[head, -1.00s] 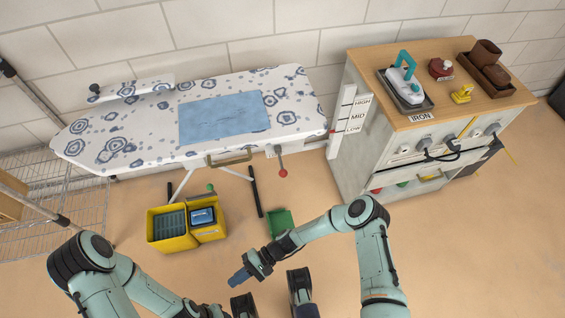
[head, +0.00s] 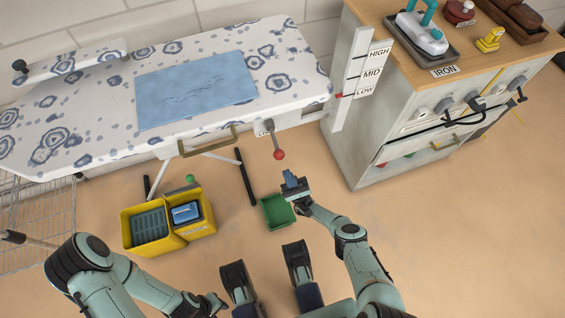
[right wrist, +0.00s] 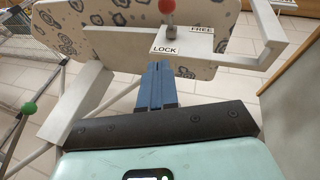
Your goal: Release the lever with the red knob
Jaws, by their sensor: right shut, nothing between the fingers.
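The lever (head: 274,139) hangs from the front edge of the ironing board (head: 70,112), its red knob (head: 279,154) at the lower end. In the right wrist view the red knob (right wrist: 167,6) shows at the top, above a white plate with LOCK (right wrist: 164,49) and FREE (right wrist: 201,30) labels. My right gripper (head: 291,180) is shut and empty, just below and slightly right of the knob in the head view, apart from it. Its blue fingers (right wrist: 157,85) point toward the plate. My left gripper (head: 212,304) is low in the head view; its jaws are unclear.
A wooden-topped cabinet (head: 465,50) with an iron (head: 422,34) stands at the right. A HIGH/MID/LOW scale (head: 356,85) is beside the board. Yellow bins (head: 168,242) and a green bin (head: 278,212) sit on the floor below. A handle (head: 208,146) is left of the lever.

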